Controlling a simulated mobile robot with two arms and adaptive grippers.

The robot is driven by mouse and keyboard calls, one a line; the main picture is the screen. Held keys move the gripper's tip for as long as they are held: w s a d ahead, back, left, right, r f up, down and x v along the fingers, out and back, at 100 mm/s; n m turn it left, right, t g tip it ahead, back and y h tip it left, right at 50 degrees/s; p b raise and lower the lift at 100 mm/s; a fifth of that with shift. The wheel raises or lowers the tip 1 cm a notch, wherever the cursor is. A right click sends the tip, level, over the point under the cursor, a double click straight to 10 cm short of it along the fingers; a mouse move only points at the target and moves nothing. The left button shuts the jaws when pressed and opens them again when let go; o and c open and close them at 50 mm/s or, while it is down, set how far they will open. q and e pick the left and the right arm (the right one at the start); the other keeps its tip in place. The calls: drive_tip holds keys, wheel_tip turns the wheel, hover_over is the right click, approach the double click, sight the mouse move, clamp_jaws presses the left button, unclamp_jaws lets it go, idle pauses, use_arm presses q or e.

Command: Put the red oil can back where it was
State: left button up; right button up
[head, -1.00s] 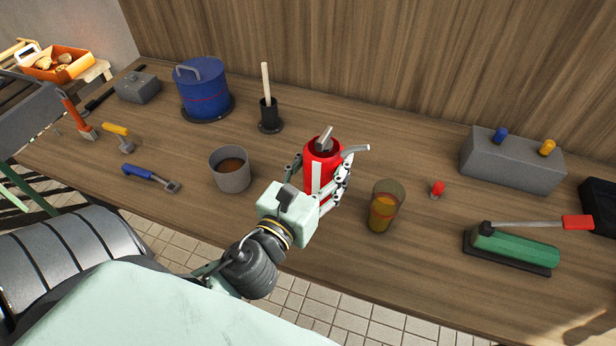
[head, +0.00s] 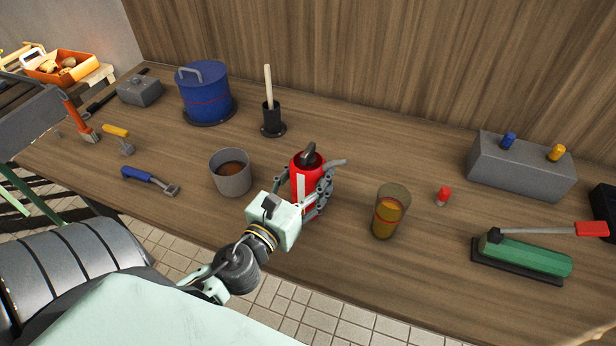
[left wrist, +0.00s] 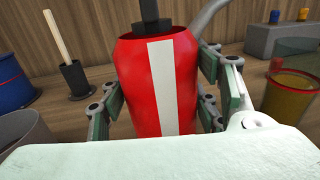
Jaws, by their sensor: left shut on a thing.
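The red oil can (head: 300,184) has a white stripe, a grey spout pointing right and a dark top piece. It stands upright between the fingers of my left gripper (head: 308,195), which is shut on it. In the left wrist view the can (left wrist: 187,85) fills the middle, with green-padded fingers of the gripper (left wrist: 165,105) on both sides. The can's base is hidden, so I cannot tell whether it touches the bench. My right gripper is not in view.
On the wooden bench (head: 330,250), a grey cup (head: 232,180) stands left of the can and an amber glass (head: 390,215) right. Behind are a black holder with a stick (head: 272,118) and a blue pot (head: 203,95). A red-tipped piece (head: 443,196) and a green tool (head: 525,254) lie right.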

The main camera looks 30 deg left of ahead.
use_arm(q)
drive_tip(key=shift+f, duration=0.15)
drive_tip(key=o, duration=1.4)
drive_tip(key=shift+c, duration=0.2)
drive_tip(key=shift+o, duration=0.6)
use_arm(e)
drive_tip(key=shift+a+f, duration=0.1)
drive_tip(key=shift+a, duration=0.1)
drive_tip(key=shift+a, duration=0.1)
use_arm(q)
drive_tip(key=shift+s, duration=0.2)
drive_tip(key=s+b, duration=0.1)
drive_tip(key=s, duration=0.2)
drive_tip(key=s+b, duration=0.2)
drive_tip(key=s, duration=0.1)
drive_tip(key=s+b, duration=0.2)
drive_tip(key=s, duration=0.1)
drive_tip(key=shift+d, duration=0.4)
drive_tip(key=shift+s+d+r+p, duration=0.1)
drive_tip(key=shift+s+p, duration=0.05)
drive_tip(key=shift+s, duration=0.5)
drive_tip(key=shift+s+r+p, duration=0.1)
drive_tip(key=shift+s+p, duration=0.05)
drive_tip(key=shift+s, duration=0.45)
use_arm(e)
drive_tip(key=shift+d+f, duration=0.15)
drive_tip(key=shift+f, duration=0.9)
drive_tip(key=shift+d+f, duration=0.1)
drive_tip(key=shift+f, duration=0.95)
